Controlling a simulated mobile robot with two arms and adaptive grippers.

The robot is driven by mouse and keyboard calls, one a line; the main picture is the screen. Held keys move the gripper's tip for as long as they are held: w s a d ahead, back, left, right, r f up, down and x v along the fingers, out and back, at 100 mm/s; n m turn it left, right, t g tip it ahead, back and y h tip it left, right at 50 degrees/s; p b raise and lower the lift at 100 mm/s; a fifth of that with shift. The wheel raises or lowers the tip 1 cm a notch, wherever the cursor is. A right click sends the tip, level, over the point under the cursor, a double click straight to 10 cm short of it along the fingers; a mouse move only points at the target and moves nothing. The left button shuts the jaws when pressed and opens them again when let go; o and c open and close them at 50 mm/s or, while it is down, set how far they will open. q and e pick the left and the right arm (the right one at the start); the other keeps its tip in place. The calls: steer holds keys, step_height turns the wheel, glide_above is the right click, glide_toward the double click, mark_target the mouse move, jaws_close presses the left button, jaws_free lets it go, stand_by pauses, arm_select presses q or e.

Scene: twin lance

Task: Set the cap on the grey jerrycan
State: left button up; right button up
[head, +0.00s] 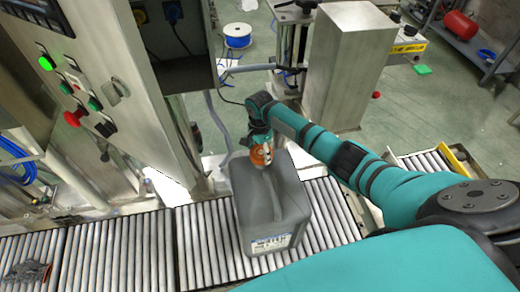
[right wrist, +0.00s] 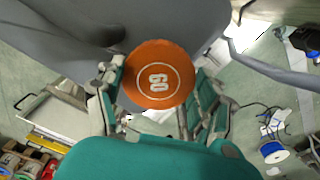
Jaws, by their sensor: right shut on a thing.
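The grey jerrycan (head: 270,205) stands upright on the roller conveyor, with a label low on its near side. My right gripper (head: 261,148) is at the far end of the can's top, shut on the orange cap (head: 259,157). In the right wrist view the round cap (right wrist: 158,75) sits between the fingers, its face with a printed number towards the camera. The grey can (right wrist: 60,35) fills the upper left behind it. The cap hides the can's neck, so I cannot tell whether the cap touches it. My left gripper is not in view.
The conveyor (head: 110,250) runs left from the can, with a dark glove (head: 28,271) at its left end. A control cabinet (head: 125,105) stands close to the left. A tall metal box (head: 348,65) stands behind my right arm. A blue cable spool (head: 237,36) lies beyond.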

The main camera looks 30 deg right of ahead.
steer(key=shift+f+b, duration=0.6)
steer(key=shift+f, duration=0.6)
stand_by(0.5)
